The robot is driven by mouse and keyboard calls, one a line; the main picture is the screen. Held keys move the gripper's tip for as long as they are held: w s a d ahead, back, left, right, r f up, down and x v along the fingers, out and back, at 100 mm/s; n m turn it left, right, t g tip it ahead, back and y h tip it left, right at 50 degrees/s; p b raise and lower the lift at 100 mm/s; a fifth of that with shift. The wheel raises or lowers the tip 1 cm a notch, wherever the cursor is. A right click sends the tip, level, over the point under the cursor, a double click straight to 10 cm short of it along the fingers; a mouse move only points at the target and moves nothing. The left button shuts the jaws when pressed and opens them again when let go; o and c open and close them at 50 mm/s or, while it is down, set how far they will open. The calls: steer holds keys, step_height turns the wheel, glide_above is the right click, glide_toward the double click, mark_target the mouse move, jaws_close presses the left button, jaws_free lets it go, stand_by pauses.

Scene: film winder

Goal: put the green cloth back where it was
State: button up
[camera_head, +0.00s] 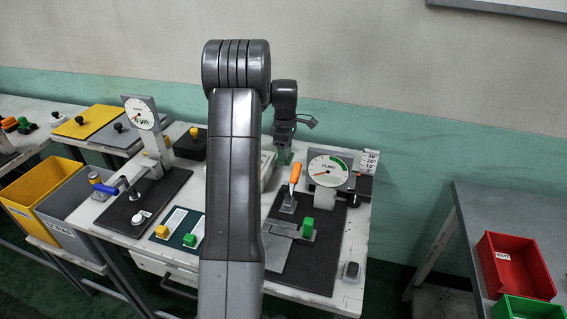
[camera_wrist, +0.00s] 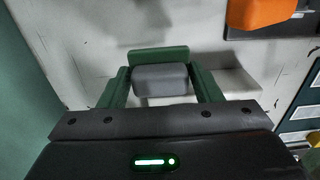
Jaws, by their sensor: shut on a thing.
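In the wrist view my gripper (camera_wrist: 162,92) has its two dark green fingers closed on the sides of a grey block. A flat dark green piece (camera_wrist: 160,56) shows at the far side of this block and seems to be the green cloth. Whether the two are one thing is hard to tell. In the head view my gripper (camera_head: 283,153) is at the back of the white workbench, right of my arm. What it holds is too small to make out there, and its contact with the bench cannot be told.
A round dial gauge (camera_head: 327,168) and an orange handle (camera_head: 295,174) stand close right of my gripper. A green block (camera_head: 308,227) is on the fixture in front. A second dial stand (camera_head: 141,114) is at left. A red bin (camera_head: 515,265) is on the right table.

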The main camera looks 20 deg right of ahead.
mark_target(285, 171)
steer(key=shift+f, duration=2.35)
steer(key=shift+f, duration=0.15)
steer(key=o, duration=0.9)
steer(key=shift+o, duration=0.2)
step_height(285, 171, up, 12)
steer(key=shift+r, duration=0.2)
